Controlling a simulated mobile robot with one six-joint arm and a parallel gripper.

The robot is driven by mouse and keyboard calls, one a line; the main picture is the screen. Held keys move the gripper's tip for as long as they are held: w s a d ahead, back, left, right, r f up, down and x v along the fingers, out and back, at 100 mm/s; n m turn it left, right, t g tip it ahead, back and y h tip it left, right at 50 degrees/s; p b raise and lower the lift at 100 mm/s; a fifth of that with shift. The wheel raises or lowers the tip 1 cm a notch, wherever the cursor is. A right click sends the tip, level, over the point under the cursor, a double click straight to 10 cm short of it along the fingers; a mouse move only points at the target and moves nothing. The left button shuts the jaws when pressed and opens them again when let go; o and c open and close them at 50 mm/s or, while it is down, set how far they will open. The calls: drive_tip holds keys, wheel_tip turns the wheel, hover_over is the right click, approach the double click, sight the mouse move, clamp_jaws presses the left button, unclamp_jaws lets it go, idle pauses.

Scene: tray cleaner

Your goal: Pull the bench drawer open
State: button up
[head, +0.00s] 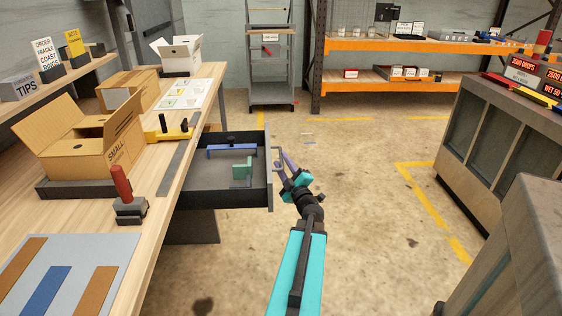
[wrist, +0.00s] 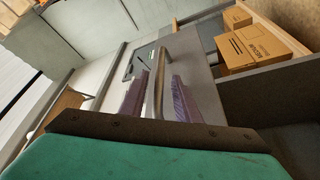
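The bench drawer (head: 262,196) is dark grey and stands well out from under the bench in the head view. Its pale bar handle (head: 277,160) is on the front, at the right. My gripper (head: 284,166) is at this handle, its purple fingers pointing at the drawer front. In the wrist view the handle (wrist: 158,85) stands between the two fingers (wrist: 160,97), with a narrow gap seen at each side. The fingers look apart and not clamped on the bar. The fingertips partly overlap the handle in the head view.
A blue-purple bar (head: 232,150) and a green block (head: 242,170) lie in the drawer. The wooden bench (head: 160,190) carries cardboard boxes (head: 90,145) and a red-handled stamp (head: 125,195). The floor (head: 350,190) right of the drawer is clear. A grey-panelled cabinet (head: 485,135) stands at the right.

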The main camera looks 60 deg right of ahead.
drive_tip(key=p+v, duration=0.9)
drive_tip(key=v, duration=0.3)
idle(0.6)
drive_tip(key=shift+a+f, duration=0.1)
idle(0.4)
drive_tip(key=shift+s, duration=0.1)
